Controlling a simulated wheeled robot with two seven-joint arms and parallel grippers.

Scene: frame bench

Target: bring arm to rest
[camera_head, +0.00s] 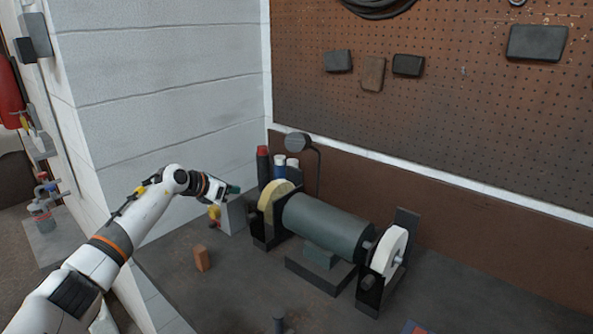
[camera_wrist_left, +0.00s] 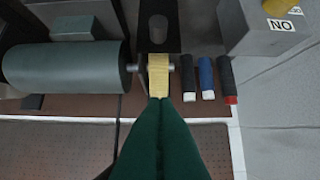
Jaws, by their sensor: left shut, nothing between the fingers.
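My left arm (camera_head: 125,222) reaches in from the lower left of the head view and is raised over the left part of the bench. My left gripper (camera_head: 234,189) is at its end, with dark green fingers shut and empty. In the head view the fingers are just left of the bench grinder's yellowish wheel (camera_head: 270,204). In the left wrist view the shut fingers (camera_wrist_left: 158,104) fill the bottom middle, and their tip overlaps the yellow wheel (camera_wrist_left: 158,75) in the picture. I cannot tell the exact gap between them. My right gripper is not in view.
The grinder's motor body (camera_head: 325,228) and white wheel (camera_head: 391,250) stand on the dark bench. Several bottles (camera_head: 263,165) stand behind it by the wall. A grey switch box (camera_head: 234,217) is below the gripper. A small orange-brown block (camera_head: 202,258) lies nearby. The bench's front left is mostly clear.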

